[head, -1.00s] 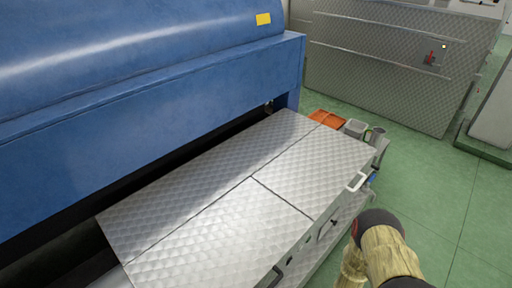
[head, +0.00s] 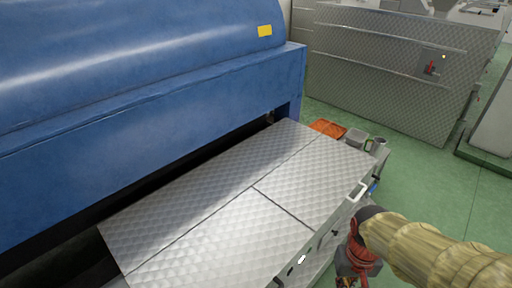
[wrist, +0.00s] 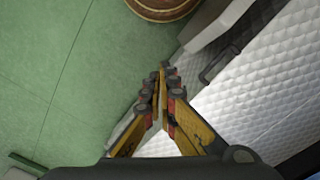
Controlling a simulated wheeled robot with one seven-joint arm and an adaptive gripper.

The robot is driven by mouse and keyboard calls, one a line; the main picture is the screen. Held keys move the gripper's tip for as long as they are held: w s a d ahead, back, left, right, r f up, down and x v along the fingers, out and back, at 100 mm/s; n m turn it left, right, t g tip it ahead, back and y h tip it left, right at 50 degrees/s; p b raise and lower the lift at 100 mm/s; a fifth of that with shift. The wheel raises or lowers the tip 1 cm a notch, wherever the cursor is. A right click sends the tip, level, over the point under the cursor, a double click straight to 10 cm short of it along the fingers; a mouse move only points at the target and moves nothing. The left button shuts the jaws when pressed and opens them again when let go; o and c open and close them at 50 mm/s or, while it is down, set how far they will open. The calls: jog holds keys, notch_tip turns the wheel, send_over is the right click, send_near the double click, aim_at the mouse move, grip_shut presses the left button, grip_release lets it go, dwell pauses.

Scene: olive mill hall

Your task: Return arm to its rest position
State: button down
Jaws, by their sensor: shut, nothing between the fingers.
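My arm, in a tan sleeve, comes in from the lower right of the head view. My gripper (head: 350,277) hangs at its end beside the front of the quilted metal cabinet, partly cut off by the bottom edge. In the wrist view my gripper (wrist: 162,72) has its yellow and red fingers together at the tips, with nothing between them. The cabinet's quilted side (wrist: 270,90) and a dark handle (wrist: 220,64) lie to the right of the fingers there.
The quilted metal top (head: 230,200) is bare, below a blue machine (head: 150,80). An orange tray (head: 328,128) and a grey container (head: 355,139) stand at its far end. A round wooden container (wrist: 162,8) shows in the wrist view. Green floor (head: 440,190) is open at right.

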jog(key=s+a+r+t, duration=0.1)
jog(key=r+t, duration=0.1)
jog(key=r, duration=0.6)
jog(key=s+a+r+n+t+p, duration=0.1)
jog(key=a+r+t, duration=0.1)
jog(key=r, duration=0.7)
jog(key=shift+a+r+t, duration=0.2)
jog(key=shift+a+t, duration=0.1)
jog(key=shift+t, duration=0.5)
